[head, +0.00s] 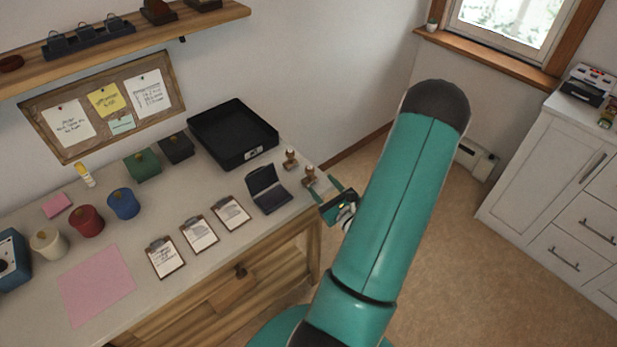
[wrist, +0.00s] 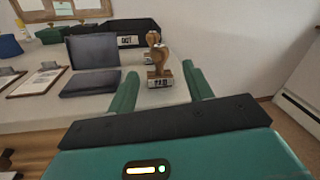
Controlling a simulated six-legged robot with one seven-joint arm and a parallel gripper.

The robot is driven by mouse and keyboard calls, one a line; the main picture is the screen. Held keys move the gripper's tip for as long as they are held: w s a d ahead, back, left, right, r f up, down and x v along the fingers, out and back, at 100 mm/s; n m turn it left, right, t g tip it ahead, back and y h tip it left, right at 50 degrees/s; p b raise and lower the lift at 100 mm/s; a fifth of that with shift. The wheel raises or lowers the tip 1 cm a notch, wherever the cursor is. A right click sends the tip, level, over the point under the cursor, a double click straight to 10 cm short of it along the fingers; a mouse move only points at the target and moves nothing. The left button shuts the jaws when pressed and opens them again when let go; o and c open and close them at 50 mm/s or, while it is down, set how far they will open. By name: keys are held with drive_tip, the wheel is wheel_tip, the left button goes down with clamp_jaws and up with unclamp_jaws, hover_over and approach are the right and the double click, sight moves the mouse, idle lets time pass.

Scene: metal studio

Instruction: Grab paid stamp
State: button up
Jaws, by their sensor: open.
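The paid stamp (wrist: 158,77) has a brown wooden handle and a block base with a label that seems to read PAID. In the wrist view it stands upright on the desk, between and just beyond my two fingertips. My gripper (wrist: 162,85) is open and empty. In the head view my gripper (head: 327,189) is at the desk's right end, beside the nearer stamp (head: 310,178). A second wooden stamp (head: 291,160) stands behind it; in the wrist view it is mostly hidden behind the first.
An open dark ink pad case (head: 268,190) lies left of the stamps. A black tray (head: 232,137) stands behind, near the wall. Several clipboards (head: 198,234) lie along the front of the desk (head: 210,265). The floor right of the desk is clear.

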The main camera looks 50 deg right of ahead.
sight(310, 171)
drive_tip(key=x, duration=0.8)
drive_tip(key=shift+r, duration=0.1)
drive_tip(key=shift+c, duration=0.4)
drive_tip(key=c, duration=1)
